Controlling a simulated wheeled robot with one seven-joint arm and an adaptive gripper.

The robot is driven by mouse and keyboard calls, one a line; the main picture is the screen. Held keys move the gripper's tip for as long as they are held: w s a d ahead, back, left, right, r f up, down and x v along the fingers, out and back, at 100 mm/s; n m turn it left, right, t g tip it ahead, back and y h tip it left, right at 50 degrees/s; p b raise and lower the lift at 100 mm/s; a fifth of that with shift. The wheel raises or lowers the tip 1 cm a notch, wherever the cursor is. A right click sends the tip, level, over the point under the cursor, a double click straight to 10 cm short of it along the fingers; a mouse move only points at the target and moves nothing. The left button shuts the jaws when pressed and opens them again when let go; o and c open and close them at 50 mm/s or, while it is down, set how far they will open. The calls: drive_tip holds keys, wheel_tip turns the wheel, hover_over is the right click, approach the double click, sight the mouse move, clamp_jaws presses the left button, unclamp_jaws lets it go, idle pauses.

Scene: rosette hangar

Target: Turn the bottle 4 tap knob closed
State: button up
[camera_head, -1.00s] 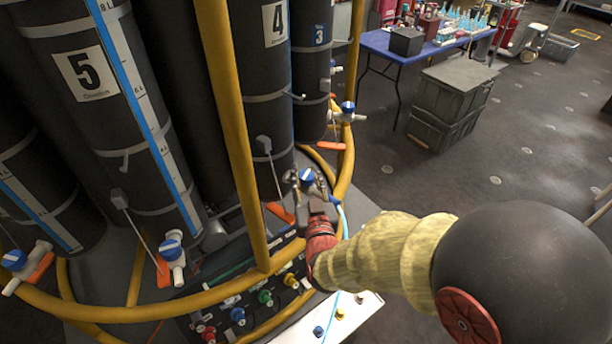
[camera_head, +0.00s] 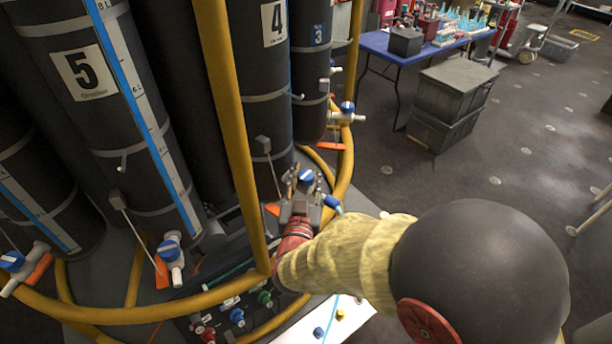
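Bottle 4 (camera_head: 262,75) is a tall dark cylinder with a white "4" label, standing behind the yellow frame. Its tap knob (camera_head: 306,175) is blue with a white mark and sits low in front of the bottle. My gripper (camera_head: 305,182) is at this knob, with one finger on its left and one on its right. The fingers look apart. I cannot tell whether they touch the knob. My gripper and wrist hide the tap body and most of its orange handle (camera_head: 272,209).
Yellow rails (camera_head: 237,130) run upright and around the rosette close to my arm. Bottle 5 (camera_head: 88,75) and its blue tap (camera_head: 169,250) are at left. Bottle 3's tap (camera_head: 347,108) is farther back. A panel of coloured connectors lies below. Grey crates (camera_head: 450,95) stand right on open floor.

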drive_tip(key=o, duration=0.4)
drive_tip(key=shift+s, duration=0.1)
drive_tip(key=s, duration=0.4)
drive_tip(key=s+a, duration=0.1)
drive_tip(key=s, duration=0.6)
drive_tip(key=shift+s+a, duration=0.35)
drive_tip(key=shift+s, duration=0.05)
drive_tip(key=shift+w, duration=0.1)
